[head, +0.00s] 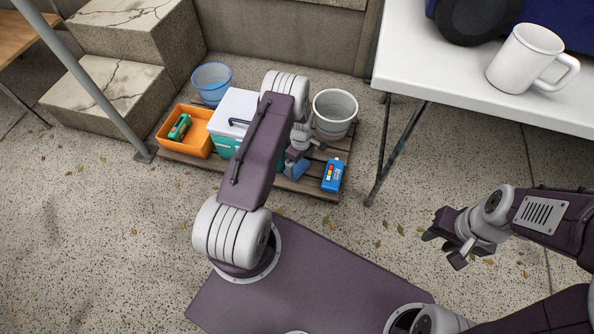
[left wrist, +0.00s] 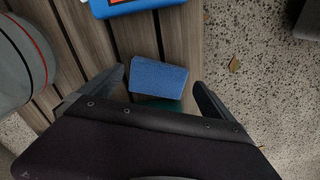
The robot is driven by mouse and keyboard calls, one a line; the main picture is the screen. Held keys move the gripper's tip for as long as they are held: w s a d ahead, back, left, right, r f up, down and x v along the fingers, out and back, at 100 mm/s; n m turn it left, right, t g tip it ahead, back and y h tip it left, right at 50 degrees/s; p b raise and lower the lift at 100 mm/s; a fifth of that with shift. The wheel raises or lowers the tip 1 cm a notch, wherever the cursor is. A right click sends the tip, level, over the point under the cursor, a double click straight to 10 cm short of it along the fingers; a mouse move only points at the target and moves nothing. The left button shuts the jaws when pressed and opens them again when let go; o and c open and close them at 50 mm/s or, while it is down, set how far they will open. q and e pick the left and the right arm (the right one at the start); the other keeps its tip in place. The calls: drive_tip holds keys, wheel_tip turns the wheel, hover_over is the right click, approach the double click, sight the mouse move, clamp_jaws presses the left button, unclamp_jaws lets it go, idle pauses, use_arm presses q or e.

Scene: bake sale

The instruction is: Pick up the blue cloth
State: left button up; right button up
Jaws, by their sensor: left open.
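The blue cloth (left wrist: 158,76) looks like a small folded block on the wooden slats of a pallet. In the left wrist view it lies between the spread fingers of my left gripper (left wrist: 158,84), with gaps on both sides. In the head view the cloth (head: 296,168) is partly hidden under my left gripper (head: 298,155), which points down over the pallet. My left gripper is open and holds nothing. A dark green patch shows just below the cloth in the left wrist view. My right gripper (head: 443,249) is open and empty over the floor at the right.
The pallet (head: 318,186) also bears a blue carton (head: 333,175), a grey-white bucket (head: 334,112), a white and teal cooler (head: 232,112), an orange bin (head: 203,146) and a blue tub (head: 211,82). A white table (head: 440,75) with a mug (head: 522,58) stands at right.

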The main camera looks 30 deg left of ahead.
sight(300, 169)
use_arm(q)
wheel_tip(300, 169, down, 4)
drive_tip(key=shift+f+b, duration=0.1)
drive_tip(key=shift+b, duration=1.15)
use_arm(e)
wheel_tip(300, 169, down, 4)
use_arm(q)
drive_tip(key=shift+r, duration=0.2)
drive_tip(key=shift+c, duration=0.7)
drive_tip(key=c, duration=1.1)
drive_tip(key=shift+o, duration=0.2)
drive_tip(key=shift+r+p, duration=0.55)
drive_tip(key=shift+p, duration=0.15)
drive_tip(key=r+p, duration=0.2)
drive_tip(key=r, duration=0.1)
drive_tip(key=r+p, duration=0.1)
drive_tip(key=p, duration=0.1)
drive_tip(key=shift+d+r, duration=0.2)
drive_tip(key=shift+d, duration=0.1)
drive_tip(key=d+r+p, duration=0.5)
drive_tip(key=d+p, duration=0.1)
drive_tip(key=d, duration=0.5)
drive_tip(key=shift+s+r, duration=0.3)
use_arm(e)
wheel_tip(300, 169, up, 12)
